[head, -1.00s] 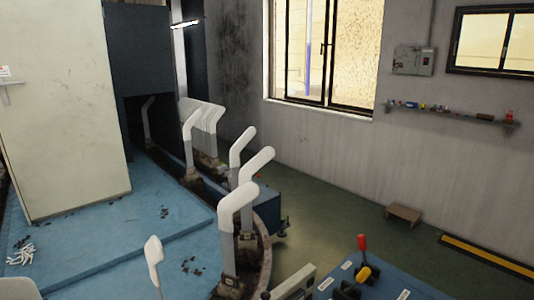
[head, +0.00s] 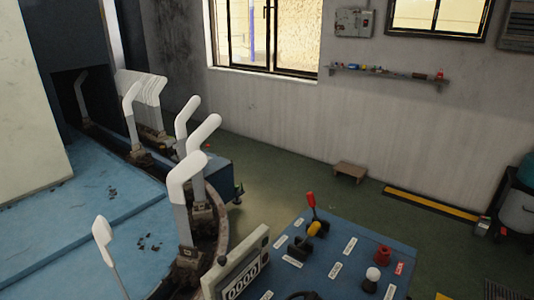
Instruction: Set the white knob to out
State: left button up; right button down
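The white knob (head: 373,274) stands on a dark base near the right front of the blue control panel (head: 345,228) in the head view. Small white labels lie around it on the panel, and their text is too small to read. I cannot tell from this view which position the knob is set to. Neither of my grippers is in view.
The panel also carries a red lever (head: 310,201), a yellow-knobbed lever (head: 314,229), a red button (head: 382,253) and a counter (head: 241,284). White sock boards (head: 186,168) stand along the curved track at left. Green floor (head: 275,165) is open behind the panel.

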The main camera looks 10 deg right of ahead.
aim_at(373, 275)
jog(key=z, duration=1.2)
jog(key=k+l+u, duration=0.15)
jog(key=u, duration=0.25)
jog(key=k+l+u, duration=0.15)
jog(key=u, duration=0.3)
